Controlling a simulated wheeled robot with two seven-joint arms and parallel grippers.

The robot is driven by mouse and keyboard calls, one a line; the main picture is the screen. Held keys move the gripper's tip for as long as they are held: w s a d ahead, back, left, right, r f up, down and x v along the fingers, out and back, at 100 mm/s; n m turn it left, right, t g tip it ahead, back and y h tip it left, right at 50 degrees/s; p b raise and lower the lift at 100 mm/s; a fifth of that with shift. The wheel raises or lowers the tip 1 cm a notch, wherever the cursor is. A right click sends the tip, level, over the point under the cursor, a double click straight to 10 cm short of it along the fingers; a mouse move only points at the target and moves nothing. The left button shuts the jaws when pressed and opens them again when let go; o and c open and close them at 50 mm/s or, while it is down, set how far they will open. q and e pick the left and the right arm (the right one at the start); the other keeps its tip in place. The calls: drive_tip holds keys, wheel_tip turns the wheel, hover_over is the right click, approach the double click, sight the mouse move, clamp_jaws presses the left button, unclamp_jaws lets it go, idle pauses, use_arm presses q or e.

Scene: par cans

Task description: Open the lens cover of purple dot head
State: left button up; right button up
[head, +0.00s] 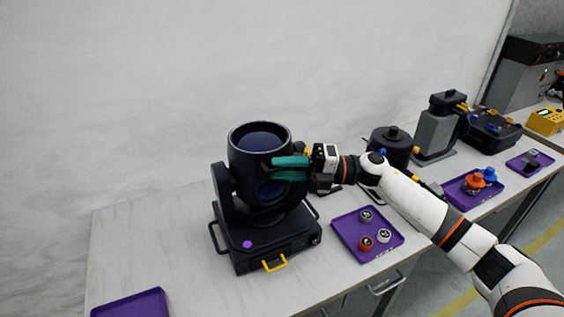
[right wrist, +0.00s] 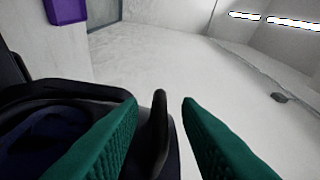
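The purple dot head is a black moving-head light (head: 233,165) on a black base, with a purple dot (head: 247,244) on the base. Its barrel points up, and a dark blue disc (head: 262,140) shows inside the rim; I cannot tell whether this is the lens or its cover. My right gripper (head: 288,168), with teal fingers, is at the barrel's right side. In the right wrist view my right gripper (right wrist: 160,108) is open, with a thin dark upright tab (right wrist: 159,130) between its fingers, a gap showing on the right side. My left gripper is out of view.
A yellow handle (head: 275,263) is on the base front. A purple tray (head: 348,229) with several small round parts lies to the right, and another purple tray (head: 131,304) at the front left. Further right stand black and grey devices (head: 437,128). A wall is behind.

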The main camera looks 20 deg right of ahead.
drive_tip(key=shift+w+a, duration=0.15)
drive_tip(key=shift+a, duration=0.2)
drive_tip(key=shift+c, duration=0.5)
clamp_jaws()
drive_tip(key=shift+r, duration=0.2)
